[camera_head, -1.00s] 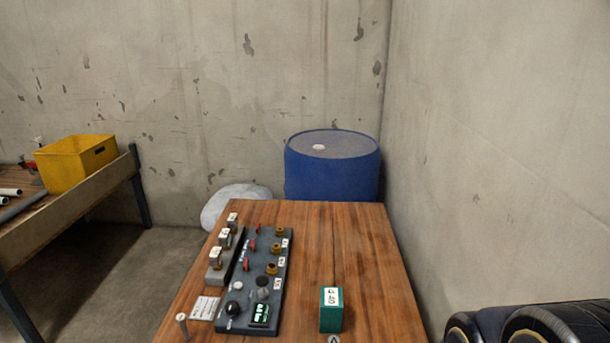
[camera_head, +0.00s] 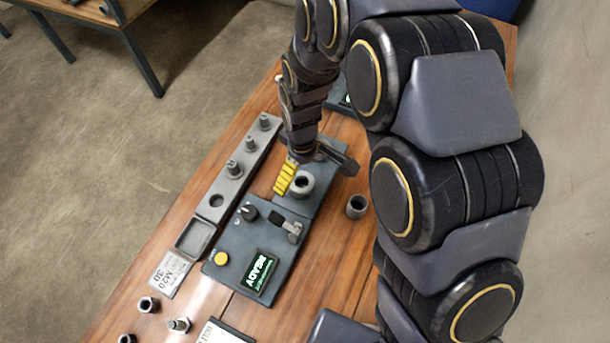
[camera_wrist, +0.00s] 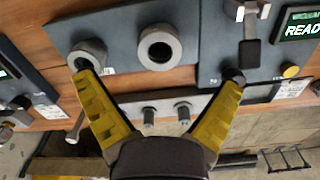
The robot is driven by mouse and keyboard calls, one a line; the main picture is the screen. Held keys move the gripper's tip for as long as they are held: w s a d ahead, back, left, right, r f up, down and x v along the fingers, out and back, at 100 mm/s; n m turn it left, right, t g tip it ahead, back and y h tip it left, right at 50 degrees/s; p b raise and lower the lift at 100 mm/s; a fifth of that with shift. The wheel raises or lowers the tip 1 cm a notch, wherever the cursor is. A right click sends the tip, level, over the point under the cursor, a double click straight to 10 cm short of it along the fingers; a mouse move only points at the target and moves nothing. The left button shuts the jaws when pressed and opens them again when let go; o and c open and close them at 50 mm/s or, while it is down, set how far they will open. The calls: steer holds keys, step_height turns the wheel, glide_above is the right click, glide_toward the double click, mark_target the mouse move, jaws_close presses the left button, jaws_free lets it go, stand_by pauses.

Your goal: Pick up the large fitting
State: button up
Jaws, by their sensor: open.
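A thick grey ring-shaped fitting (camera_head: 301,183) with a dark bore sits on the grey fixture plate; it also shows in the wrist view (camera_wrist: 159,48). A second grey round fitting (camera_wrist: 88,53) is beside the left fingertip in the wrist view; I cannot tell whether they touch. A smaller-looking hollow fitting (camera_head: 357,207) stands on the wood to the right. The pictures do not settle which is the large fitting. My gripper (camera_wrist: 157,66) is open, its yellow fingers spread on either side of the ring, with nothing held. My arm hides part of the plate.
A control panel (camera_head: 250,238) with a lit screen, knob and lever stands in front of the ring. A grey rack (camera_head: 234,172) with several pegged parts lies to the left. Several small fittings (camera_head: 148,304) lie at the near edge. My arm covers the table's right side.

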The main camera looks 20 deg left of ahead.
mark_target(301, 186)
step_height(301, 186, down, 8)
steer(key=shift+a+r, duration=0.15)
steer(key=shift+r, duration=0.05)
steer(key=c, duration=1.2)
